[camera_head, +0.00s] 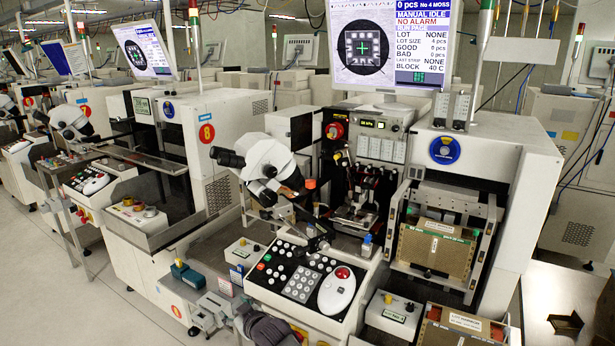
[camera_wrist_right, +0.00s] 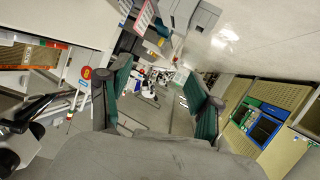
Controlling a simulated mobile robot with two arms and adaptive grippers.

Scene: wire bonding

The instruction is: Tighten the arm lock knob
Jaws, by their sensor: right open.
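The bonding machine's microscope (camera_head: 262,160) stands left of its work area, with an orange knob (camera_head: 310,184) just right of it. A small blue knob (camera_head: 367,240) sits above the right part of the control panel. No label shows which one is the arm lock knob. My right gripper (camera_head: 186,274) is low in front of the machine, left of the control panel and apart from both knobs. Its teal-padded fingers are spread and empty, and they also show in the right wrist view (camera_wrist_right: 160,80). My left gripper is not in view.
The control panel (camera_head: 305,275) has several buttons and a white mouse-like controller. A small button box (camera_head: 243,251) stands left of it. Brown magazines (camera_head: 434,247) fill the right bay. The floor (camera_head: 60,290) at left is clear.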

